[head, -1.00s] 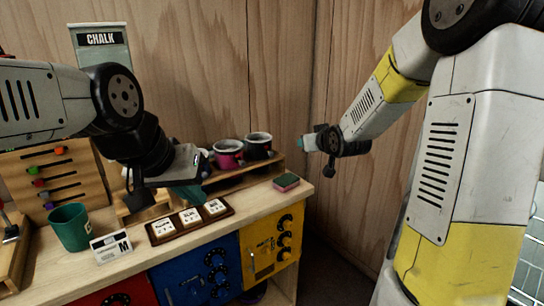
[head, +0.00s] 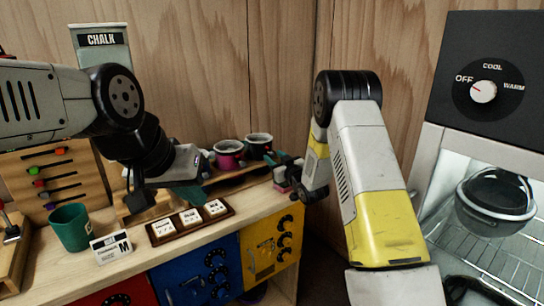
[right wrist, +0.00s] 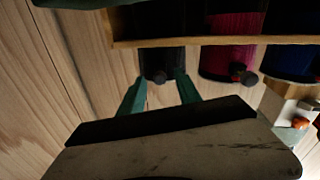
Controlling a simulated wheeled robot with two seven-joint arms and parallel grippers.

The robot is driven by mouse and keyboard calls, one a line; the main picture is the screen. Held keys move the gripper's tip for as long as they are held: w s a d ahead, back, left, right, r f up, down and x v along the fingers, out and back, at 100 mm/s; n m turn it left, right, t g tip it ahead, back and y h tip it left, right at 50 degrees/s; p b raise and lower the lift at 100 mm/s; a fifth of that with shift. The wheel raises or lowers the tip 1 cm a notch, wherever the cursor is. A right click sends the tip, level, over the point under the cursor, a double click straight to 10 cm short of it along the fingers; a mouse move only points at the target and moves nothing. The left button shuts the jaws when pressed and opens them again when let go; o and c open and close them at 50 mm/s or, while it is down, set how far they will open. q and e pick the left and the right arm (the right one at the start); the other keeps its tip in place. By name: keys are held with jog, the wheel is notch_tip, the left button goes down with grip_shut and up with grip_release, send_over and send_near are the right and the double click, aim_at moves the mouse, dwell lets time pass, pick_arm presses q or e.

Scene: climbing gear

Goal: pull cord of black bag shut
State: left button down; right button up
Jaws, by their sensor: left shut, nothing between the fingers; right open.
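The black bag (head: 258,141) with a pale rim stands in the wooden rack at the back of the bench, at the right end of the row. In the right wrist view its dark body (right wrist: 160,60) shows behind the rack's rail, with a small dark knob, perhaps the cord toggle (right wrist: 160,77), low on it. My right gripper (head: 272,160) is open in front of the black bag. Its green fingers (right wrist: 160,84) lie either side of the knob; I cannot tell whether they touch it. My left gripper (head: 197,197) is shut and empty above the tile tray.
A magenta bag (head: 228,150) is beside the black one; a blue bag (right wrist: 292,55) is beyond it. A tile tray (head: 155,240), teal cup (head: 70,226) and white card (head: 108,246) occupy the bench. A warming cabinet (head: 485,95) stands right.

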aim_at(261, 155)
jog(key=shift+x, duration=1.2)
grip_shut()
dwell(0.6)
